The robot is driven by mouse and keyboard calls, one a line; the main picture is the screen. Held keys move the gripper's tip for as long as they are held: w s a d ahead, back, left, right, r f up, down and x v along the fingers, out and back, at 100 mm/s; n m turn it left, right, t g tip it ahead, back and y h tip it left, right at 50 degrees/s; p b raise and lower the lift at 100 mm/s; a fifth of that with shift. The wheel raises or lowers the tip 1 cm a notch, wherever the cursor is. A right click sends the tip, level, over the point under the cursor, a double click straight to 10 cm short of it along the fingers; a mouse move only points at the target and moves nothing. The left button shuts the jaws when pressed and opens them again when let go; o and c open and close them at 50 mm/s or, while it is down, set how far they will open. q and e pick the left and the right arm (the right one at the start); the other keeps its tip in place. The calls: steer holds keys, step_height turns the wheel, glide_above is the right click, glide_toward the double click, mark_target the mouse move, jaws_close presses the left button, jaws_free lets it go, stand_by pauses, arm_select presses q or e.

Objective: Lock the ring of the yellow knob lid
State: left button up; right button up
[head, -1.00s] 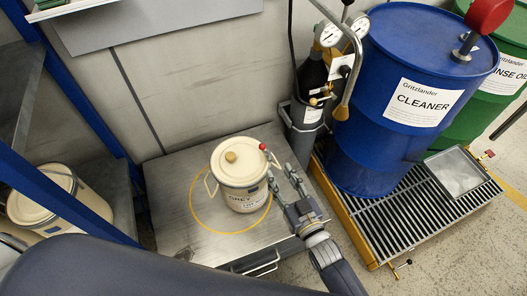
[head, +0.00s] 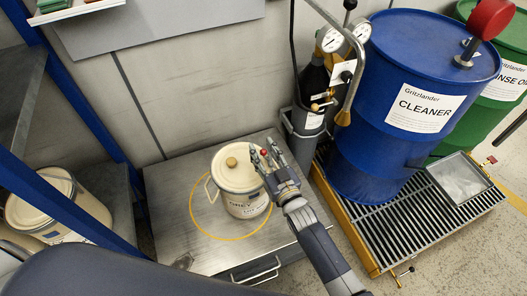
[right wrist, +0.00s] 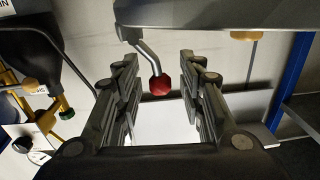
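The cream pail with the yellow knob lid (head: 231,162) stands upright on the metal bench, inside a yellow circle. A red ball-ended lever (head: 264,152) belonging to the lid's ring shows at the right of the rim. My right gripper (head: 268,160) is at the pail's right side, at the lever. In the right wrist view the lever's red ball (right wrist: 160,85) lies between the two open fingers (right wrist: 158,88), with no visible contact. The yellow knob also shows there at upper right (right wrist: 244,36). My left gripper is not in view.
The metal bench (head: 165,200) has bare room left of the pail. A gas bottle with gauges (head: 310,110) stands behind right. A blue CLEANER drum (head: 380,150) stands on a grated pallet at right. Another cream pail (head: 40,210) is at left, behind a blue post.

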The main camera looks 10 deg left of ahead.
jaws_close()
steer(key=shift+s+a+n+p, duration=0.15)
steer(key=shift+a+n+p, duration=0.05)
steer(key=shift+n+p, duration=0.2)
steer(key=shift+a+f+n+h+p, duration=0.2)
steer(key=shift+n+h+p, duration=0.1)
steer(key=shift+n, duration=0.3)
steer(key=n, duration=0.1)
steer(key=a+f+n+g+h, duration=0.1)
steer(key=n, duration=0.1)
steer(key=shift+s+a+f, duration=0.1)
steer(key=shift+s, duration=0.1)
